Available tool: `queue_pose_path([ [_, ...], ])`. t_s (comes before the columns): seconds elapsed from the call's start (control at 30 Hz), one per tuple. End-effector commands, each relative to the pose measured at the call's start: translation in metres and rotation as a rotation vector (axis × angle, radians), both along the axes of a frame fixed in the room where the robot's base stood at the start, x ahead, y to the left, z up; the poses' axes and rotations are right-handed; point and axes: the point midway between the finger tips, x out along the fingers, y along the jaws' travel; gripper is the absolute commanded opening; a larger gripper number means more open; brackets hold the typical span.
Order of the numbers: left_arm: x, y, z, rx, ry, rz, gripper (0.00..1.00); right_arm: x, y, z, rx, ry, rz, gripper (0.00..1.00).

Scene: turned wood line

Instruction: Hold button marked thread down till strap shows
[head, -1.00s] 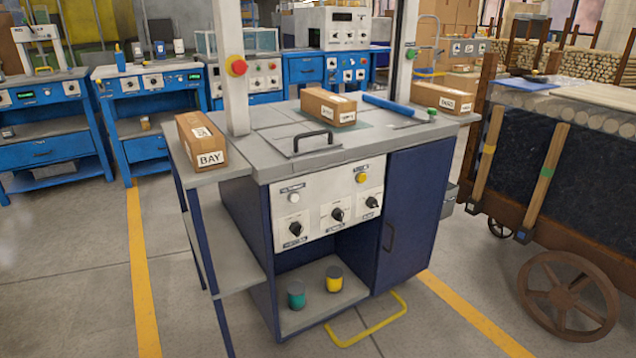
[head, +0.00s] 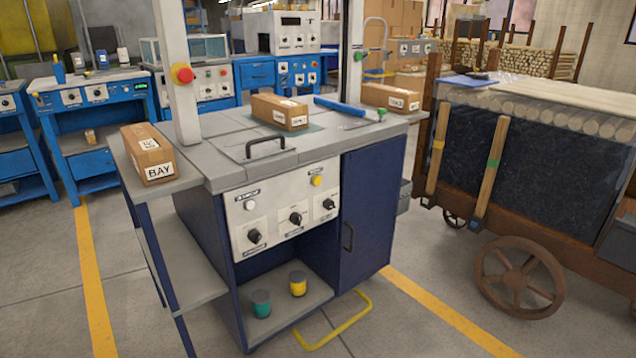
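A blue and grey strapping-type bench stands in the middle of the head view, with a light control panel (head: 283,211) on its front. The panel has a white round button (head: 250,205) at its left and a yellow button (head: 317,181) at its upper right, each beside a small label. The label words are too small to read, so I cannot tell which is marked thread. Below them are three black knobs (head: 295,218). A brown carton (head: 279,111) lies on the bench top between two posts. I see no strap showing. Neither gripper is in view.
A red stop button (head: 185,75) is on the left post, a green button (head: 358,56) on the right post. A carton marked BAY (head: 148,152) is on the left side shelf. A yellow foot bar (head: 335,322) sticks out at floor level. A wheeled timber cart (head: 540,180) stands right.

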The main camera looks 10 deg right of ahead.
Motion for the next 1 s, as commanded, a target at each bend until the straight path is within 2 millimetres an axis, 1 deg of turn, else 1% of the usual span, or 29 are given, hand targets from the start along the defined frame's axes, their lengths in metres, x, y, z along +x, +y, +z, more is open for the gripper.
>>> queue_pose_path([
  [0.03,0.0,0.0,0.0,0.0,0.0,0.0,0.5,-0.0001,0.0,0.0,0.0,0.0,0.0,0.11],
  [0.1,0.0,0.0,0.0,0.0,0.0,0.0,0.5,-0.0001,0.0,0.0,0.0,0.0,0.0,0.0],
  [1.0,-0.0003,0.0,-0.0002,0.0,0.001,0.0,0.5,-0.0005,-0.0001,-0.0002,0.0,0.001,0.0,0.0],
])
